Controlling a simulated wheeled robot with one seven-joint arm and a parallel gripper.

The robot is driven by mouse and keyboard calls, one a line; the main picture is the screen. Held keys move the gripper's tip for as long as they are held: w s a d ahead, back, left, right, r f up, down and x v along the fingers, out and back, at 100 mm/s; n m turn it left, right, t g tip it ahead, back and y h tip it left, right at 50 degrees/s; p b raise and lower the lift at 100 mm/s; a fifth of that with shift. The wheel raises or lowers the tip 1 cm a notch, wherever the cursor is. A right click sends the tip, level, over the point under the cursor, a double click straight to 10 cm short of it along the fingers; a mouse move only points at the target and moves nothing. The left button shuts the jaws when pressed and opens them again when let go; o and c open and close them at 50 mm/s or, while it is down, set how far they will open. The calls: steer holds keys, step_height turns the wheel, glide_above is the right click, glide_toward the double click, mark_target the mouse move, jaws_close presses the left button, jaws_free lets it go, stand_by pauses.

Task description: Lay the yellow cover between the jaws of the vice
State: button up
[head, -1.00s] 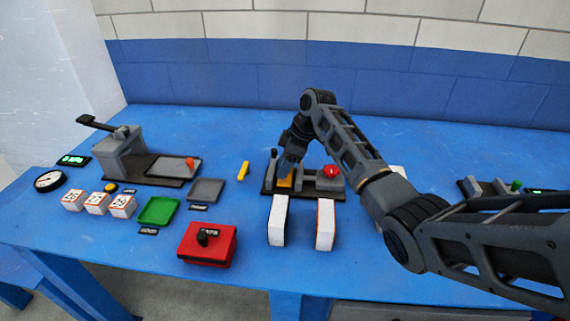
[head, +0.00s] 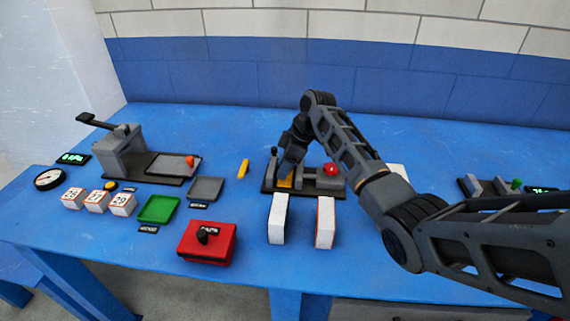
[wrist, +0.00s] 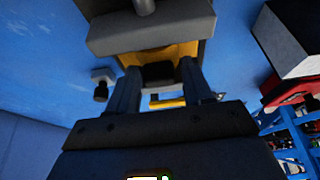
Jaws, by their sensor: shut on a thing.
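The yellow cover (head: 285,183) is at the left part of the vice (head: 308,190), low between its grey blocks. My gripper (head: 289,170) points down over it and is shut on it. In the wrist view the cover (wrist: 178,51) shows as a yellow strip beyond the fingertips of my gripper (wrist: 158,72), just below a grey jaw block (wrist: 150,32). The fingers hide part of the cover, and I cannot tell whether it touches the vice bed. The vice has a red knob (head: 330,169) on its right.
Two white blocks (head: 278,220) stand just in front of the vice. A yellow bar (head: 243,169) lies to its left. A red box (head: 207,243), green tray (head: 159,209), grey tray (head: 206,188) and lever press (head: 125,155) are farther left. A green-knobbed fixture (head: 490,187) is at right.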

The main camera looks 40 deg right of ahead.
steer(key=o, duration=1.5)
steer(key=shift+r, duration=0.15)
steer(key=shift+r+p, duration=2.5)
steer(key=shift+r, duration=1.65)
